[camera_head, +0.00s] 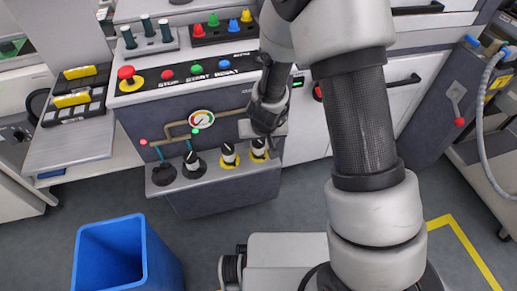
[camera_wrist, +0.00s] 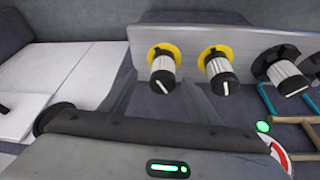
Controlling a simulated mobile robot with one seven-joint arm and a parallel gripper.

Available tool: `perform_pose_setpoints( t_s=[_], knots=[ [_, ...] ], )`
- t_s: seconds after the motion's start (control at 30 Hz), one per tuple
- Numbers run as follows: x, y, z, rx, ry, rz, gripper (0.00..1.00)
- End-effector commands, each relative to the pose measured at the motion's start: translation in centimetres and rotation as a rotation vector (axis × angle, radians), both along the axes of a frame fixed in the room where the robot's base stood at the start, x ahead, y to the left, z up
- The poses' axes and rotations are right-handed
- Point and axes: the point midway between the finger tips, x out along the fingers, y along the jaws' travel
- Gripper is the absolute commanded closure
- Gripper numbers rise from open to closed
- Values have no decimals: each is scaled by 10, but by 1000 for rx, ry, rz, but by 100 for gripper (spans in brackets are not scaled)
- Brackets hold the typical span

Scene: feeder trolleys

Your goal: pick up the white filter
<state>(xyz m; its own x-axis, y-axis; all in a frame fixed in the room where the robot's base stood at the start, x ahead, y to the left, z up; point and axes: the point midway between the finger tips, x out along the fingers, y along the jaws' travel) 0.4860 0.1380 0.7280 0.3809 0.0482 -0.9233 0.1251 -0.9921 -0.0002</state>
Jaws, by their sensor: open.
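Several white ribbed filters with black ends sit in a row on the grey shelf (camera_head: 215,181) of the front panel. One white filter (camera_head: 259,147) in a yellow ring is at the right end, and it also shows at the left in the wrist view (camera_wrist: 162,73). A second filter (camera_head: 229,154), also yellow-ringed, stands beside it and shows in the wrist view (camera_wrist: 219,70). A third (camera_head: 192,161) has a black ring (camera_wrist: 284,73). My gripper (camera_head: 269,133) is above and near the right-end filter. In the wrist view its open fingers (camera_wrist: 168,103) hold nothing.
A round gauge (camera_head: 202,119) and bent pipes are on the panel just behind the filters. An empty black ring (camera_head: 164,174) is at the shelf's left end. A blue bin (camera_head: 112,254) stands on the floor at lower left. Red, green and blue buttons (camera_head: 196,69) lie above the panel.

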Motion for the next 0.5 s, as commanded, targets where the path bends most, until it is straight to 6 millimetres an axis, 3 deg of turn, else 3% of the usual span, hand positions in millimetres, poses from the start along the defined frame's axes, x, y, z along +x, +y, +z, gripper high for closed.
perform_pose_setpoints(
  t_s=[0.2,0.5],
  knots=[
    [10,6,-36,0,3,-1,44],
    [13,7,-39,0,1,0,46]
  ],
)
